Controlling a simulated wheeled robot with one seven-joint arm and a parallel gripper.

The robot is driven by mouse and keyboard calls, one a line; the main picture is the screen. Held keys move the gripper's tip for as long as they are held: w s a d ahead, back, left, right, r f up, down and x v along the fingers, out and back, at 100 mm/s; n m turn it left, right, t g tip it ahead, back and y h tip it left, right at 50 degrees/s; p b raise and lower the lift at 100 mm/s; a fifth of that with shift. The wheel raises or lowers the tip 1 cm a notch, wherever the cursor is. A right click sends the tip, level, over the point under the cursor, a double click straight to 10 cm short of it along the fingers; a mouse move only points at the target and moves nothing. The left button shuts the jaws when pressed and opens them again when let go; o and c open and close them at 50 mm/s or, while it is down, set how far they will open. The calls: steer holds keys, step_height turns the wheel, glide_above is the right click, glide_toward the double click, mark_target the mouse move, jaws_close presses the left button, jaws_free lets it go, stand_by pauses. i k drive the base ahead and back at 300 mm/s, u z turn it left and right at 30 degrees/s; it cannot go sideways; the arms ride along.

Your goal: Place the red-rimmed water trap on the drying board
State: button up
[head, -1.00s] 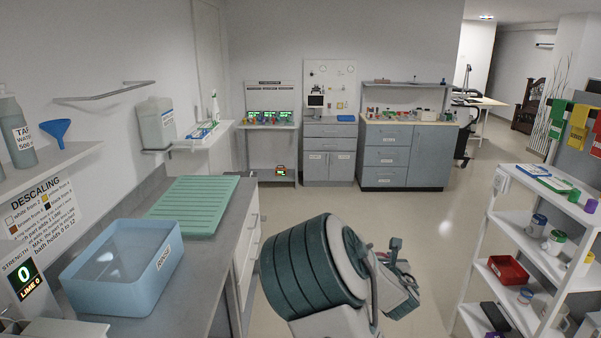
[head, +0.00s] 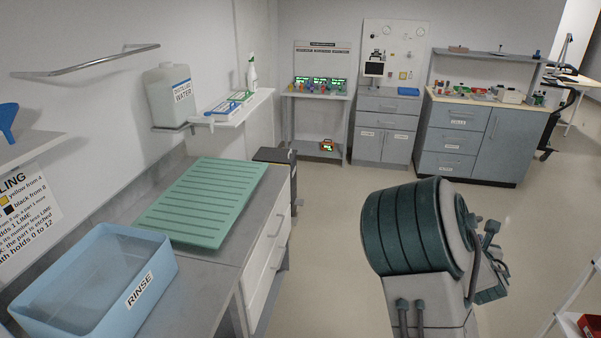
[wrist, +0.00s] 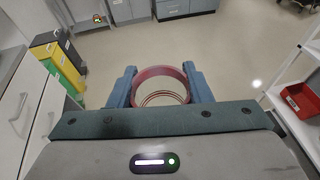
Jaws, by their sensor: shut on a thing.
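My gripper (wrist: 161,92) shows in the wrist view with its two blue fingers closed on the red-rimmed water trap (wrist: 160,73). The trap's red ring faces the camera, with a clear ribbed inside through which the floor shows. The trap is held over open floor. In the head view my arm hides the gripper's fingers and the trap. The drying board (head: 203,200) is a green ribbed board lying on the grey counter at the left, with nothing on it. My arm is well to the right of the board.
A blue rinse tub (head: 95,290) stands on the counter in front of the board. A wall shelf (head: 235,108) with a distilled water jug (head: 170,95) is behind it. Bins (wrist: 57,62) stand beyond the counter's end. A white rack with a red tray (wrist: 300,98) is at the right.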

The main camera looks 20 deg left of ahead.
mark_target(208, 190)
steer(key=u, duration=0.05)
steer(key=i, duration=1.3)
steer(key=u, duration=0.6)
steer(key=i, duration=1.1)
steer(key=u, duration=1.6)
steer(key=i, duration=1)
steer(key=u, duration=0.75)
